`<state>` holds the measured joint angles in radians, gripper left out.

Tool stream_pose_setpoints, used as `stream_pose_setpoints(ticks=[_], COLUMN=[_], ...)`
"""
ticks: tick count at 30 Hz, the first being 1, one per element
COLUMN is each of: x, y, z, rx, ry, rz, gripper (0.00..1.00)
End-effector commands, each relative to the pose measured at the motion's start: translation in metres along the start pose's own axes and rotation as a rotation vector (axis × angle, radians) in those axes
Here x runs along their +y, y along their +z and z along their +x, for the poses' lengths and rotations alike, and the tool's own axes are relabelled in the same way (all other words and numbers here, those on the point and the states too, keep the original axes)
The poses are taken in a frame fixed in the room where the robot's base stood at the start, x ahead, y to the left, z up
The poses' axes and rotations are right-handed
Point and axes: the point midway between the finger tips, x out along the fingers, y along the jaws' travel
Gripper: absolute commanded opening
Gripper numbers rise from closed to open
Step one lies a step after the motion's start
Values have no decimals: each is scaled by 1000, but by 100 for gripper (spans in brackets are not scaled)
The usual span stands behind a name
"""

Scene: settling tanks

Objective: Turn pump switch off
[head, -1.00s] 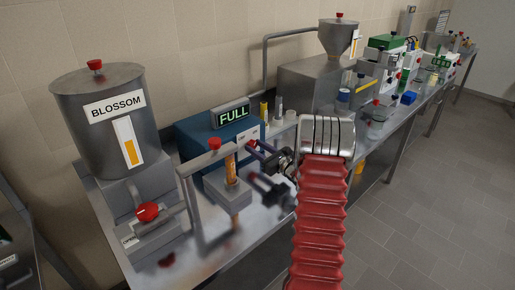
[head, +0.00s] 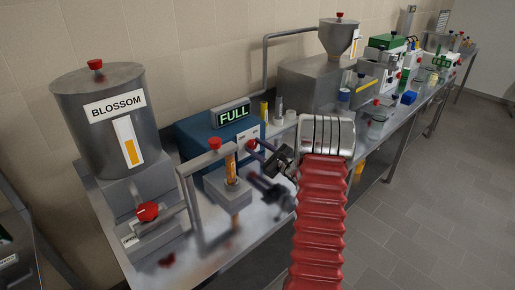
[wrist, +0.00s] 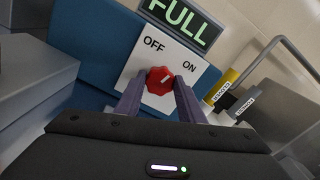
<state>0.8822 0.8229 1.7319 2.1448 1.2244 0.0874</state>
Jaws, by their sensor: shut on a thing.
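The pump switch is a red knob (wrist: 160,80) on a white plate (wrist: 140,69) marked OFF at left and ON at right. The plate is on a blue box (head: 190,137) with a lit FULL display (head: 231,115) on top. In the wrist view, the knob's pale mark points up and right, towards the ON side. My gripper (wrist: 158,86) has a finger on each side of the knob and is shut on it. In the head view, my gripper (head: 259,150) reaches the box's front from the right, and the plate is partly hidden.
A steel tank marked BLOSSOM (head: 98,130) stands at the left, with a red-knobbed valve (head: 148,212) below it. A pipe frame with an orange tube (head: 231,169) stands just in front of the box. A steel hopper (head: 338,37) and other equipment stand further along the bench.

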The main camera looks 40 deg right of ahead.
Motion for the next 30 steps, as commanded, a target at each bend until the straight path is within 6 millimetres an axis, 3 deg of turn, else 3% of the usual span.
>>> stream_pose_setpoints(ticks=[21, 30], x=[3, 5], y=[-1, -2], z=[0, 0], rx=[-1, -1], ry=[2, 3], rz=[-664, -845], gripper=[13, 13])
